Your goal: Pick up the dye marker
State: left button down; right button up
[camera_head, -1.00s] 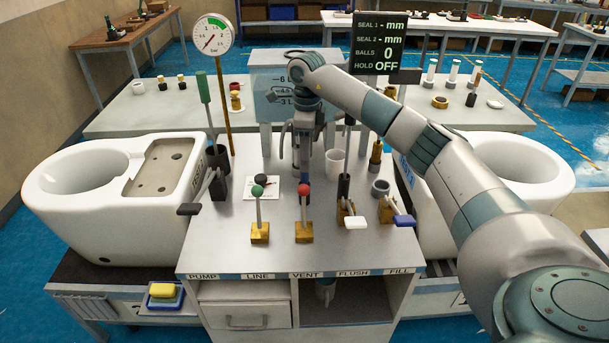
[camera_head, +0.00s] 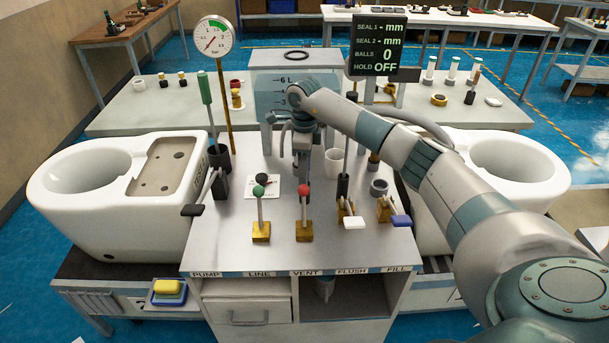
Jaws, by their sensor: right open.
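My right gripper (camera_head: 301,174) points down over the back middle of the grey bench (camera_head: 235,240), behind the red-knobbed lever (camera_head: 303,191). It is open; its fingertips are small and dark here. I cannot clearly pick out the dye marker; it may be hidden by the gripper or too small to tell. A white card (camera_head: 268,194) with a small dark round piece (camera_head: 262,178) lies left of the gripper. A white cup (camera_head: 335,160) stands close on its right. My left gripper is not in view.
A green-knobbed lever (camera_head: 259,191) and further levers line the bench front. A dark holder (camera_head: 219,157) with a green-handled tool stands at left. A clear water tank (camera_head: 270,90) is behind. White toilets (camera_head: 85,215) flank the bench.

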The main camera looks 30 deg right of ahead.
grip_shut()
jog(key=shift+r, duration=0.1)
jog(key=shift+r+b, duration=0.4)
jog(key=shift+r, duration=0.15)
notch_tip(320, 180, up, 8)
jog(key=b, duration=0.3)
jog(key=shift+f, duration=0.25)
jog(key=shift+r, duration=0.65)
